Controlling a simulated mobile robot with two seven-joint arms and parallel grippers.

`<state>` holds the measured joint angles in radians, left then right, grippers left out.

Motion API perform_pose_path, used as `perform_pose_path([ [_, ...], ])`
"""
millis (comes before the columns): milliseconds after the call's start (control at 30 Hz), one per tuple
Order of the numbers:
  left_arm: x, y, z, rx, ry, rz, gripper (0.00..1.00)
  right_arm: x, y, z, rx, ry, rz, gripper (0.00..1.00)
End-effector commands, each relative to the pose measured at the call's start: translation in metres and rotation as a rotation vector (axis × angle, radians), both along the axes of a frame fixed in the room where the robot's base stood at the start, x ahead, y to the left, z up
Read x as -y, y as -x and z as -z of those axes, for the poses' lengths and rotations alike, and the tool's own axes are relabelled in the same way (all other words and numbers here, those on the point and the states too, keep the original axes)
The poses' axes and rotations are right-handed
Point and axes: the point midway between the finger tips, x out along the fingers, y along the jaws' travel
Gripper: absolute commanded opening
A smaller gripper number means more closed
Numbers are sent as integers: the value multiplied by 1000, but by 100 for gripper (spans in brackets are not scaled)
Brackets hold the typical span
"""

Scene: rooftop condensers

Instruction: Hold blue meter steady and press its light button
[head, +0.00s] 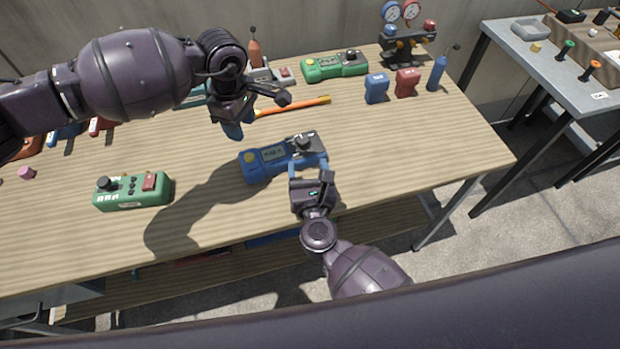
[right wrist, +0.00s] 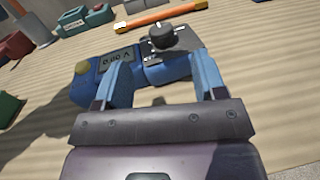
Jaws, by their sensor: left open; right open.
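The blue meter (head: 264,164) lies on the wooden table in the middle of the head view, with a yellow button (head: 250,157) at its left end, a small display and a dark knob at its right end.
A green meter (head: 335,66) lies at the back and a green box (head: 131,191) at the left front. An orange-handled tool (head: 293,106) lies behind the blue meter. Blue (head: 376,89) and red (head: 406,83) small items stand at the back right. The table's right front is clear.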

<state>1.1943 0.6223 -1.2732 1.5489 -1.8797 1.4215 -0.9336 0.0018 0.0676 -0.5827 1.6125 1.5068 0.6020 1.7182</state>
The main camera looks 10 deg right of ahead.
Motion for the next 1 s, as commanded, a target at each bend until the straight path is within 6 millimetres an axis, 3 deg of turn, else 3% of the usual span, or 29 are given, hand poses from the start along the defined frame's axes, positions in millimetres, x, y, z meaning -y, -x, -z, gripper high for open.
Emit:
perform_pose_path([
  [200, 0, 0, 0, 0, 0, 0, 43, 1, -36, 0, 2, 3, 0, 64],
  [433, 0, 0, 0, 0, 0, 0, 43, 1, -63, 0, 1, 2, 0, 64],
  [900, 0, 0, 0, 0, 0, 0, 43, 2, -73, 0, 0, 2, 1, 64],
  [1000, 0, 0, 0, 0, 0, 0, 43, 2, -73, 0, 0, 2, 1, 51],
])
